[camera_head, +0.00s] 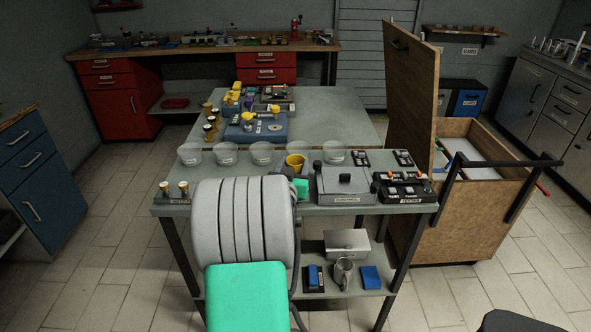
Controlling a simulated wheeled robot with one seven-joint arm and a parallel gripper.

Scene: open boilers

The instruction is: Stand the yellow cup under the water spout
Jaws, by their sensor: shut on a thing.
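The yellow cup (296,162) is upright at the front table, right of the middle, in a row with clear cups. My gripper (299,184) shows only in part as a small green piece just below and in front of the cup. My grey and green arm hides the rest. It is shut on the yellow cup, though the fingers themselves are too small and covered to make out. I cannot make out a water spout clearly. A blue unit (268,131) with yellow knobs stands on the table behind the cups.
Several clear labelled cups (225,155) line the table. A grey lidded box (345,186) and a black switch panel (404,188) stand right of the cup. A wooden crate (490,215) with a raised lid is on the right.

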